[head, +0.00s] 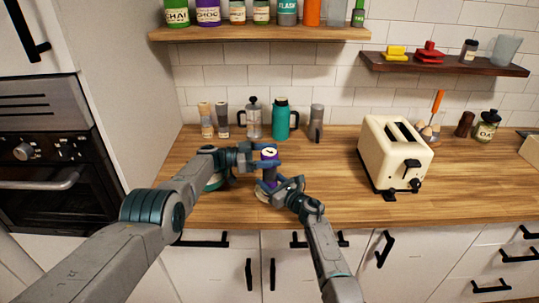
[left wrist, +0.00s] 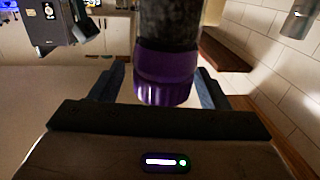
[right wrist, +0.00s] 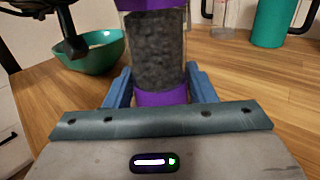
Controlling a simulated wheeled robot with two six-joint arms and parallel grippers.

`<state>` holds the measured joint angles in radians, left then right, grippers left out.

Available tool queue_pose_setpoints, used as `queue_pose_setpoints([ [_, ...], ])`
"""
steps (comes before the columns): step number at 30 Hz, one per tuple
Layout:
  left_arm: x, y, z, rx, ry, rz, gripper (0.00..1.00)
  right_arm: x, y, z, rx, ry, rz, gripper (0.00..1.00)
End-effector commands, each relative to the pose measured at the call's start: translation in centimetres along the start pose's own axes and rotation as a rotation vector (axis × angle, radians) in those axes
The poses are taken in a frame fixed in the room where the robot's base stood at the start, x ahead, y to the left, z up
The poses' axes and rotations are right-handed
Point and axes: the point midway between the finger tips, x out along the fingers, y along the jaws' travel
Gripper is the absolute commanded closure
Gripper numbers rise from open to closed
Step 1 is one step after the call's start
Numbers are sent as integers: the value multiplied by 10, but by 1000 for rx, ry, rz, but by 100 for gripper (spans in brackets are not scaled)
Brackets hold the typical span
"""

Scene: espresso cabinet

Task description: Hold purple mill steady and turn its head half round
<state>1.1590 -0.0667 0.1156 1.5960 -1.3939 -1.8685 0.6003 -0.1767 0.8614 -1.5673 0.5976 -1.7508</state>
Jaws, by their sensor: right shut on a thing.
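The purple mill (head: 269,170) stands upright near the counter's front, with a purple head, a dark-filled clear body and a purple base. My right gripper (head: 279,187) is shut low on it; the right wrist view shows the fingers on both sides of the purple base (right wrist: 161,98). My left gripper (head: 264,156) is at the head, above the right one. In the left wrist view the ribbed purple head (left wrist: 165,75) is between the open fingers, with a small gap at the left side. The two grippers partly hide the mill in the head view.
A green bowl (right wrist: 92,52) is close by, partly behind my left arm. The cream toaster (head: 394,153) stands to the right. Counter between mill and toaster is clear.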

Motion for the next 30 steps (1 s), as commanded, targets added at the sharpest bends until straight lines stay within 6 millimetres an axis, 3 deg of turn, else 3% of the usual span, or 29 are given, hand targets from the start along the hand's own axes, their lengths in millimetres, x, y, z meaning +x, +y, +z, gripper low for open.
queue_pose_setpoints([
  [8,-2,-1,-1,2,1,-1,30,0,0,0,-1,1,0,87],
  [17,-24,0,0,4,1,-2,30,0,0,-1,-1,1,0,87],
  [24,-81,-1,0,2,-2,-3,30,0,0,-1,-1,1,0,87],
  [30,-110,0,0,0,0,-2,30,0,0,-1,0,1,0,87],
])
